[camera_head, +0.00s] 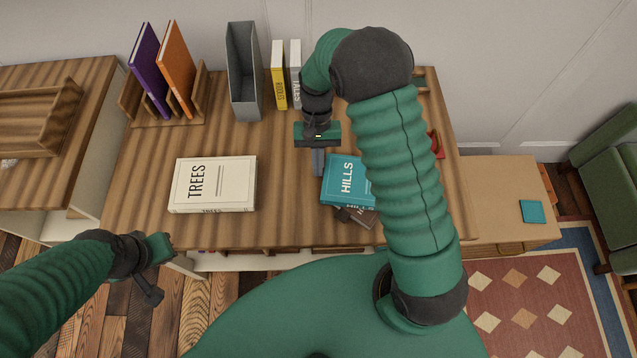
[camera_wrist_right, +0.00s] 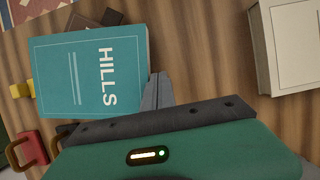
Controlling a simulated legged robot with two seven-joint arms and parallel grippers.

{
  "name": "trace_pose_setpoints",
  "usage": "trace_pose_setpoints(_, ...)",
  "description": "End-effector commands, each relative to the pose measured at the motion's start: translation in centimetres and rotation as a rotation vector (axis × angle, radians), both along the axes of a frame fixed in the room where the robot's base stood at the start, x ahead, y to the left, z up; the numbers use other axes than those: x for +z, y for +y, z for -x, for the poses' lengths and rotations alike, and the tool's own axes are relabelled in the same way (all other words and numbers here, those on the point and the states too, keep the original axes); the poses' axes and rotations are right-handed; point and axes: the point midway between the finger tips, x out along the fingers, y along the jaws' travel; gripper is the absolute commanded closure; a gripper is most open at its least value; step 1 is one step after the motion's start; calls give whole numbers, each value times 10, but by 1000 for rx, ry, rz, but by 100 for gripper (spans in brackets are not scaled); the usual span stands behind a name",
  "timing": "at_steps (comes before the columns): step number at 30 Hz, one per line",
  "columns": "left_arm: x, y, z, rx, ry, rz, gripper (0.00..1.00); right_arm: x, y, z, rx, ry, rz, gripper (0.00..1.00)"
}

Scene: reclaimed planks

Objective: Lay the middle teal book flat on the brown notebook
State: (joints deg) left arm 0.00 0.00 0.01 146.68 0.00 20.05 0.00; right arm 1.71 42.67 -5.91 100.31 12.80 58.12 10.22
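The teal book marked HILLS (camera_head: 342,178) lies cover up over the brown notebook (camera_head: 362,217), whose dark corner sticks out at the near side. In the right wrist view the teal book (camera_wrist_right: 85,72) covers most of the brown notebook (camera_wrist_right: 113,16). My right gripper (camera_head: 318,170) points down just left of the teal book. Its fingers (camera_wrist_right: 158,82) look close together, with nothing between them, beside the book's corner. My right forearm hides the teal book's right part. My left gripper (camera_head: 155,268) is off the desk's near left edge; its fingers are unclear.
A thick white TREES book (camera_head: 215,184) lies left on the desk. Behind stand purple (camera_head: 148,65) and orange (camera_head: 175,65) books in a rack, a grey file holder (camera_head: 243,70), and yellow (camera_head: 279,80) and pale (camera_head: 295,75) books. A red mug (camera_wrist_right: 32,148) is beyond the teal book.

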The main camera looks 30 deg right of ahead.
Motion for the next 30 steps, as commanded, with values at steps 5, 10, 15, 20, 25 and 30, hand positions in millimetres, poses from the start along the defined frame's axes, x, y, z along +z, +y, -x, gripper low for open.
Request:
trace_pose_setpoints(5, 2, 0, 0, 0, 0, 0, 100, 1, 2, 4, 1, -1, 0, 100)
trace_pose_setpoints(10, 3, 0, 0, 0, 0, 0, 100, 1, 4, 8, 0, 0, 0, 100)
trace_pose_setpoints(15, 5, 0, 0, 0, 0, 0, 100, 0, 6, 12, 0, 0, 0, 100)
trace_pose_setpoints(20, 6, 0, 0, 0, 0, 0, 100, 0, 8, 15, 0, 0, 0, 100)
trace_pose_setpoints(25, 7, 0, 0, 0, 0, 0, 100, 1, 9, 19, 0, 0, 0, 100)
trace_pose_setpoints(30, 9, 0, 0, 0, 0, 0, 100, 1, 11, 23, 0, -1, 0, 100)
